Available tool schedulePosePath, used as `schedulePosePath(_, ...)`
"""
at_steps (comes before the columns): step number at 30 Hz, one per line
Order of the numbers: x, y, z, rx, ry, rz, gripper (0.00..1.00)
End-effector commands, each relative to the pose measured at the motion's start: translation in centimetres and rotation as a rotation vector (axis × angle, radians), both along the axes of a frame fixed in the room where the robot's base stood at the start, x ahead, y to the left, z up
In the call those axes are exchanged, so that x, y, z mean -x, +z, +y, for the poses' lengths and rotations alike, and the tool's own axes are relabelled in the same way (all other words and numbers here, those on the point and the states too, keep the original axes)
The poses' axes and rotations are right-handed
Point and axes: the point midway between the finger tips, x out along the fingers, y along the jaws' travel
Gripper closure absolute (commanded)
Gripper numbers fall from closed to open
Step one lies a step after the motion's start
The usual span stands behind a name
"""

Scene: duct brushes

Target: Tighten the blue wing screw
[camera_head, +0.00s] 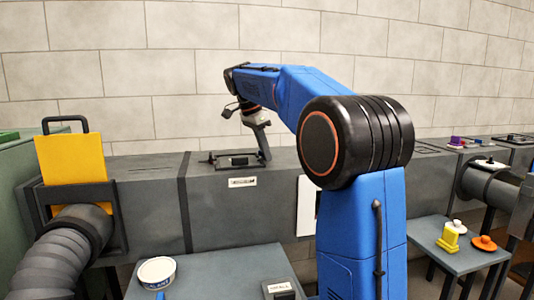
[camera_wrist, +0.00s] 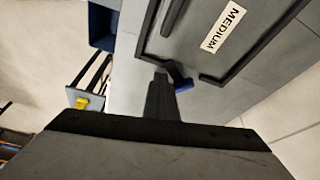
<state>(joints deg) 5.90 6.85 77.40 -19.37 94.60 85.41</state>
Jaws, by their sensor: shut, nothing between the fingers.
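The blue wing screw (camera_wrist: 183,82) shows in the wrist view as a small dark-blue piece at the corner of a dark frame (camera_wrist: 205,76) on the grey duct. My gripper (camera_wrist: 160,78) is shut and empty, its tip just left of the screw. I cannot tell whether they touch. In the head view my gripper (camera_head: 265,158) reaches down to the duct's top, at the right side of a dark frame (camera_head: 222,160). The wing screw cannot be made out there.
A "MEDIUM" label (camera_wrist: 222,27) lies inside the frame. A yellow plate (camera_head: 73,158) stands in a dark holder at left. A white round tub (camera_head: 157,272) sits on the front table. Yellow and orange pieces (camera_head: 484,243) stand on the right side table.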

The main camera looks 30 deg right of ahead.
Motion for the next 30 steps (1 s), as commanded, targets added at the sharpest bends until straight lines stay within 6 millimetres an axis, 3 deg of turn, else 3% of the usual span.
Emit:
schedulePosePath(22, -0.3, 0.0, 0.2, -0.001, 0.003, -0.003, 1.0)
schedulePosePath(30, -1.2, 0.0, 0.3, 0.0, 0.005, -0.007, 1.0)
